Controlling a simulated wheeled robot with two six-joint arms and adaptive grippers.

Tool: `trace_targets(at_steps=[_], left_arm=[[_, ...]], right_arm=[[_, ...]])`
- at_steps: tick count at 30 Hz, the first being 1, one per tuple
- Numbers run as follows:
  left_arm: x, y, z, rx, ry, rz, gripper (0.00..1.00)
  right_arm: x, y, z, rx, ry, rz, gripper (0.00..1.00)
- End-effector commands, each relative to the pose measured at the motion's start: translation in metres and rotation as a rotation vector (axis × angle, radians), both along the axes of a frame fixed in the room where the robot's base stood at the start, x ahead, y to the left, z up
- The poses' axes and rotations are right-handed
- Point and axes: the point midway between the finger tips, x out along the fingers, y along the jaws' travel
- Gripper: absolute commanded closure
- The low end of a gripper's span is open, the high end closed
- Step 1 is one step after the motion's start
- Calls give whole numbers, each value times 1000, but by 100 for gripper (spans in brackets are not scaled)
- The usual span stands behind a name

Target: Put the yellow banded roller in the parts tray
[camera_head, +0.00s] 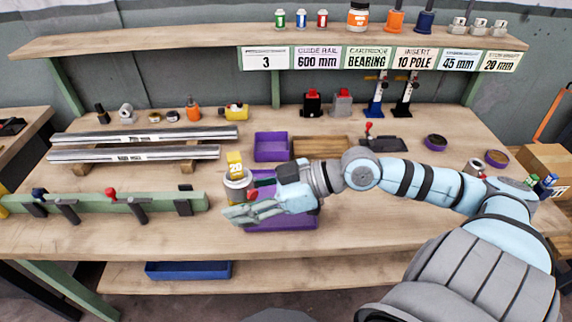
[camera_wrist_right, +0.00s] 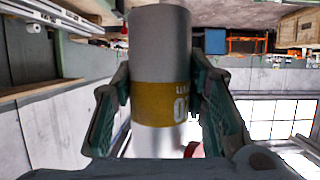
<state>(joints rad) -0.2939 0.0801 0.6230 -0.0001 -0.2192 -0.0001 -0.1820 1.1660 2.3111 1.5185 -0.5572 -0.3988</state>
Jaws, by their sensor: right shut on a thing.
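My right gripper (camera_head: 246,207) is shut on the yellow banded roller. In the right wrist view the roller (camera_wrist_right: 160,45) is a grey cylinder with a yellow band and white lettering, held between the two fingers of my right gripper (camera_wrist_right: 160,108). In the head view a grey round part (camera_head: 238,184) shows at the fingers, below a yellow piece marked 20 (camera_head: 235,162). A purple tray (camera_head: 290,222) lies under and right of the gripper, partly hidden by it. Which container is the parts tray is not marked. My left gripper is out of view.
Another purple tray (camera_head: 271,157) and a wooden tray (camera_head: 325,139) stand behind. Another yellow roller-like part (camera_head: 234,111) lies at the back. Metal rails (camera_head: 135,152) and a green fixture (camera_head: 150,203) are at left. A blue bin (camera_head: 188,271) sits on the lower shelf.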

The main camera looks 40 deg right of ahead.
Motion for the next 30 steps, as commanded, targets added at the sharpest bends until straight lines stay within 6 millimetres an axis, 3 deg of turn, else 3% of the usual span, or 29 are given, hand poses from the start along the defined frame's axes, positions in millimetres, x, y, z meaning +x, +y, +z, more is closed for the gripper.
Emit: trace_targets(at_steps=[7,15,22,26,30], left_arm=[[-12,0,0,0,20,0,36],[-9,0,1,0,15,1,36],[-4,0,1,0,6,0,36],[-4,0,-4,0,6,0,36],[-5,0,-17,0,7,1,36]], right_arm=[[55,-54,2,0,-5,-237,100],[118,-122,11,2,-3,-573,100],[140,-152,15,-1,0,-731,100],[141,-155,-7,-1,5,-748,100],[140,-155,-57,1,8,-748,100]])
